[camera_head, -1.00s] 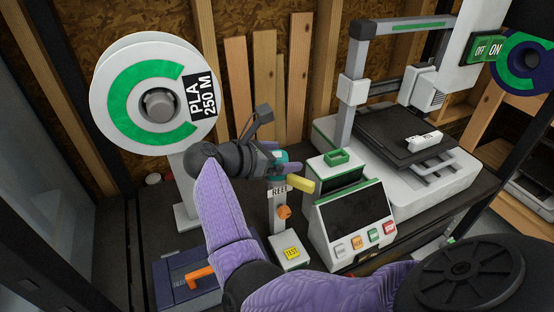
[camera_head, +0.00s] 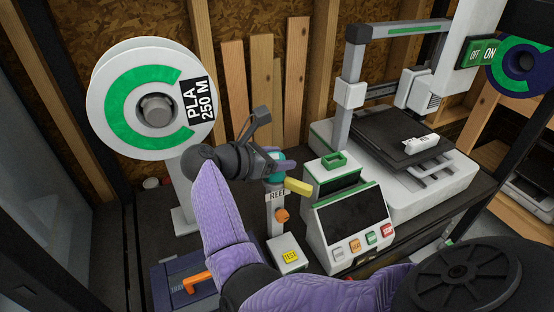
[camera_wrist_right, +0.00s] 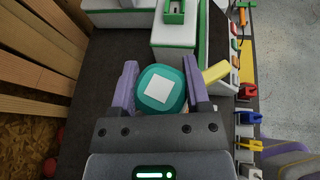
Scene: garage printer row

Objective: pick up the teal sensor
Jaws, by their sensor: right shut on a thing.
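The teal sensor (camera_wrist_right: 160,90) is a rounded teal piece with a white square on its face. In the right wrist view it sits between the two purple fingers of my right gripper (camera_wrist_right: 161,88), which is shut on it. In the head view the sensor (camera_head: 275,172) shows as a small teal patch, partly hidden by my right gripper (camera_head: 280,170). It is at the top of the stand labelled REEF (camera_head: 278,196); I cannot tell whether it still touches the stand. A yellow piece (camera_head: 298,186) sticks out beside it. My left gripper is not in view.
A large white spool labelled PLA 250 M (camera_head: 110,95) stands at the left. A console with coloured buttons (camera_head: 345,215) is just right of the stand, with a 3D printer (camera_head: 430,185) behind it. A blue box with an orange handle (camera_head: 165,275) is at the lower left.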

